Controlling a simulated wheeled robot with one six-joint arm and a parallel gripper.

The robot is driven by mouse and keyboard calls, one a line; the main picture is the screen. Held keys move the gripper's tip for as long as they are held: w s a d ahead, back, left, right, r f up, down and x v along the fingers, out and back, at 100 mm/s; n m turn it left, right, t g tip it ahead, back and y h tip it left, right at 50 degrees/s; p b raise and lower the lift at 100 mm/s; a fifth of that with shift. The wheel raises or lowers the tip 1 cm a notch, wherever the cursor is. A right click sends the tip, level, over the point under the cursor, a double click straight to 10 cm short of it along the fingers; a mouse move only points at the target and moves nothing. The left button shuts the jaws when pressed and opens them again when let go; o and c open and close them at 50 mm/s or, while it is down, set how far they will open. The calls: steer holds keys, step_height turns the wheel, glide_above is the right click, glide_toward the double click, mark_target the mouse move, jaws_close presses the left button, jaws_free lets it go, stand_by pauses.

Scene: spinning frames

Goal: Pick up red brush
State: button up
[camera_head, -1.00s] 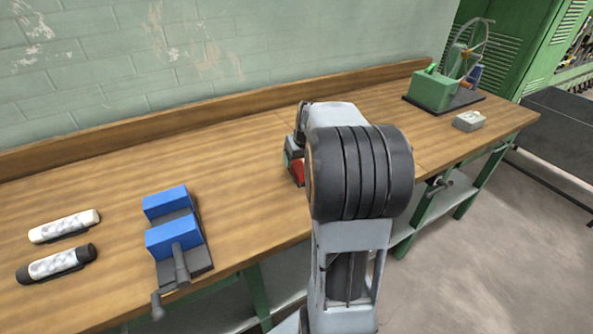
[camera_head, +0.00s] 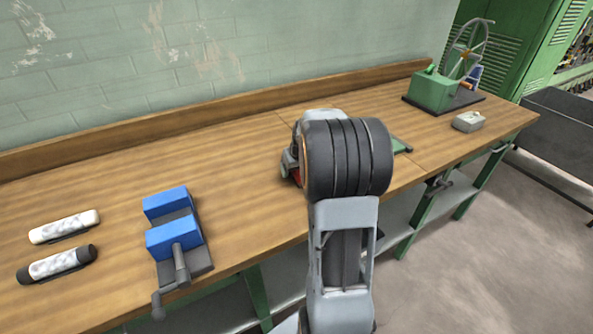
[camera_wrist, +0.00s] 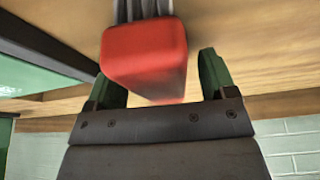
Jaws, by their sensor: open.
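The red brush (camera_wrist: 145,52) shows in the wrist view as a red block with grey, ridged strands at its top end. It lies between the two green fingers of my gripper (camera_wrist: 160,78), nearer the left one. The gripper is open, and I cannot tell whether either finger touches the brush. In the head view my arm hides the gripper and most of the brush. Only a small red patch (camera_head: 295,175) shows at the arm's left edge.
A green-edged object (camera_head: 403,147) shows partly behind my arm.

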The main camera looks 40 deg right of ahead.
steer(key=shift+f+b, duration=0.25)
steer(key=shift+b, duration=0.05)
stand_by(0.5)
steer(key=c, duration=1)
steer(key=shift+r+p, duration=0.45)
steer(key=shift+r, duration=0.05)
step_height(320, 180, up, 3)
steer(key=shift+f, duration=0.15)
steer(key=s+d+r, duration=0.2)
steer(key=s+r, duration=0.1)
steer(key=s, duration=0.1)
steer(key=s+d+r, duration=0.3)
steer(key=s+d+r+b, duration=0.1)
steer(key=s+d+r, duration=0.2)
steer(key=s, duration=0.1)
steer(key=shift+s+r, duration=0.3)
steer(key=shift+r, duration=0.1)
